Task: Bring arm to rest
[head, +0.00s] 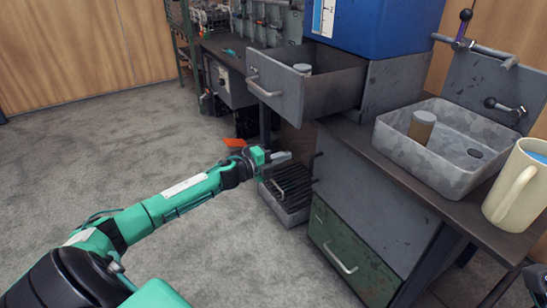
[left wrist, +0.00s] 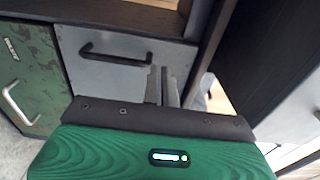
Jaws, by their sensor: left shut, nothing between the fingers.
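My left arm reaches in from the lower left of the head view, stretched out over the grey floor. Its left gripper (head: 283,158) is shut and empty, in front of the lower part of the workbench and above a black slatted rack (head: 291,188). In the left wrist view the two grey fingers (left wrist: 161,86) are together with nothing between them. Behind them is a grey drawer front with a dark handle (left wrist: 115,55).
An open grey drawer (head: 300,85) juts out above my gripper, with a grey-topped cylinder inside. A green drawer (head: 345,255) is below. A metal sink (head: 400,150) holds a brown cylinder (head: 421,127). A cream mug (head: 520,188) stands on the right. Floor at left is clear.

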